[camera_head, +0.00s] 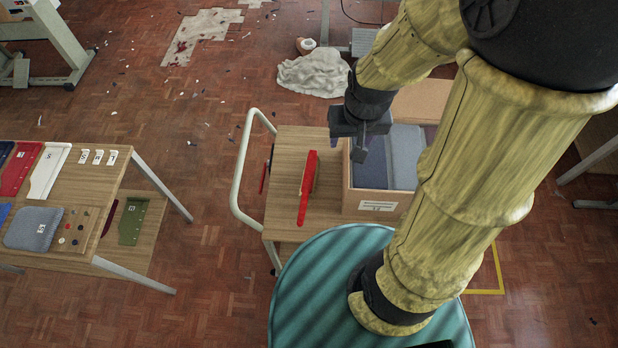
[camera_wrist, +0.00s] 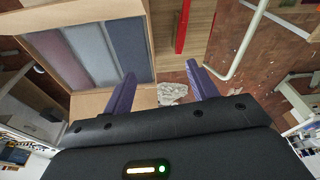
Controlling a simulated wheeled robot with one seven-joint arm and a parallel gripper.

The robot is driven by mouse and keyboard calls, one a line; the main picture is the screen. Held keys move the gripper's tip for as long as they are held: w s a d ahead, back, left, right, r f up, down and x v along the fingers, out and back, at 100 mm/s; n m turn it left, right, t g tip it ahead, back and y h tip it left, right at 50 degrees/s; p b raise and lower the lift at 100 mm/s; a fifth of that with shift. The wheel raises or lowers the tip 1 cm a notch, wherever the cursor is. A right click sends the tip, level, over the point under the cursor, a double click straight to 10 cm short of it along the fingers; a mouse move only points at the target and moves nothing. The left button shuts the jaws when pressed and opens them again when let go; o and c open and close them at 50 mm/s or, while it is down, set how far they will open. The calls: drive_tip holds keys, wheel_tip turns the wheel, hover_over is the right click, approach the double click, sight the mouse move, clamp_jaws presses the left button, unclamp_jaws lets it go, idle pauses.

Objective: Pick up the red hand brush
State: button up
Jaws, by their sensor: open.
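The red hand brush (camera_head: 306,190) lies on the wooden top of the trolley, to the left of an open box. It is long and narrow, with a pale strip along its right side. In the wrist view the red brush (camera_wrist: 181,26) shows at the top edge, partly cut off. My gripper (camera_head: 359,152) is above the box's left side, to the right of the brush and apart from it. In the wrist view my gripper's (camera_wrist: 161,72) two purplish fingers are spread with nothing between them.
The open box (camera_head: 377,204) holds grey and dark cloth panels. The trolley (camera_head: 284,150) has a white tube handle (camera_head: 237,180) on its left. A teal round surface (camera_head: 310,290) is in front. A white cloth lies on the floor behind.

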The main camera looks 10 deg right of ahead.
sight(308, 181)
drive_tip(key=w+a+f+m+g+b, duration=0.1)
drive_tip(key=w+a+f+b, duration=0.2)
drive_tip(key=f, duration=0.6)
drive_tip(key=w+a+f+m+g+b, duration=0.1)
drive_tip(key=w+a+f+b, duration=0.3)
drive_tip(key=f, duration=0.6)
drive_tip(key=shift+w+a+f+m, duration=0.25)
drive_tip(key=shift+w+a+m, duration=0.25)
drive_tip(key=shift+w, duration=0.6)
drive_tip(key=shift+f, duration=0.15)
wheel_tip(308, 181, down, 12)
drive_tip(key=shift+r+p, duration=0.25)
drive_tip(key=shift+p, duration=0.75)
drive_tip(key=shift+f, duration=0.2)
drive_tip(key=shift+w+a+f+p, duration=0.1)
drive_tip(key=shift+f+p, duration=0.35)
drive_tip(key=shift+f, duration=0.9)
drive_tip(key=shift+w+f+p, duration=0.1)
drive_tip(key=shift+f+p, duration=0.35)
drive_tip(key=shift+f, duration=0.85)
